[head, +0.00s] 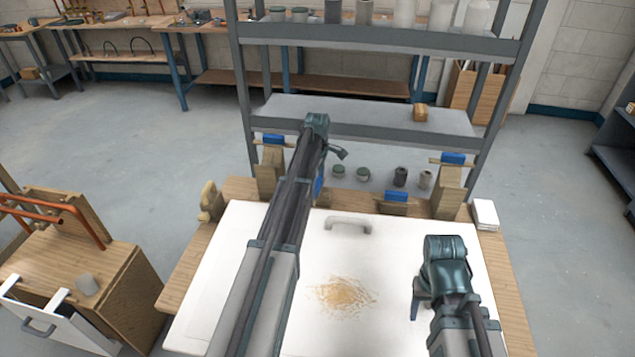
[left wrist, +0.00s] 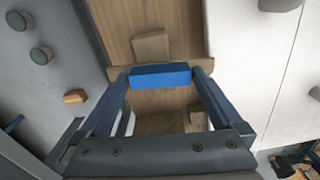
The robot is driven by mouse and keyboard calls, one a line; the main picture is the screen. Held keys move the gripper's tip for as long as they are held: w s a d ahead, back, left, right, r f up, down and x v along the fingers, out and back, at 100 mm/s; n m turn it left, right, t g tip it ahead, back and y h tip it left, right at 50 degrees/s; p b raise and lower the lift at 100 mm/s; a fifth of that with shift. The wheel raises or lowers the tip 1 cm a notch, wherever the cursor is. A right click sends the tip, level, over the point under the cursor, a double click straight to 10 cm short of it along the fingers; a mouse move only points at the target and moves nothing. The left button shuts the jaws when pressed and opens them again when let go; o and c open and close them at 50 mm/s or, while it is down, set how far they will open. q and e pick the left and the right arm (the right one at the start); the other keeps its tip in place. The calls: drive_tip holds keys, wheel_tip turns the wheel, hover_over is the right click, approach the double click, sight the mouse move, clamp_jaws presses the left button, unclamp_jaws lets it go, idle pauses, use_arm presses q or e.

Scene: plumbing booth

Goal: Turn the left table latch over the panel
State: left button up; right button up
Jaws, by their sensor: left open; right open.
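The white panel (head: 215,300) lies flat on the wooden table, with a grey handle near its far edge. The left table latch, a wooden piece with a blue block (head: 319,186), is at the far edge, mostly hidden behind my left arm. In the left wrist view the blue block (left wrist: 161,74) sits between the fingers of my open left gripper (left wrist: 160,86); contact cannot be told. A second latch with a blue block (head: 396,196) stands to the right. My right gripper (head: 421,300) is open and empty above the panel's right side, partly hidden by its wrist.
Two wooden posts with blue tops (head: 272,158) (head: 451,175) stand at the far corners. A grey shelf rack (head: 375,120) with jars rises behind the table. A white stack (head: 486,214) lies at the right corner. A wooden cabinet with copper pipe (head: 80,270) stands left. Brown grains lie on the panel.

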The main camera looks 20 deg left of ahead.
sight(318, 184)
use_arm(q)
wheel_tip(318, 184, up, 14)
drive_tip(key=p, duration=1.3)
drive_tip(key=shift+p, duration=0.3)
drive_tip(key=shift+f, duration=0.15)
drive_tip(key=s+d+m, duration=1)
drive_tip(key=s+d, duration=0.3)
drive_tip(key=d, duration=0.6)
drive_tip(key=s+d+m, duration=0.5)
drive_tip(key=s+m, duration=0.1)
drive_tip(key=s, duration=0.3)
drive_tip(key=s+d+m+y, duration=0.1)
drive_tip(key=s+d+m, duration=0.4)
drive_tip(key=s+m, duration=0.2)
drive_tip(key=shift+s+d+m, duration=0.3)
drive_tip(key=shift+s+d, duration=0.05)
drive_tip(key=shift+s, duration=0.65)
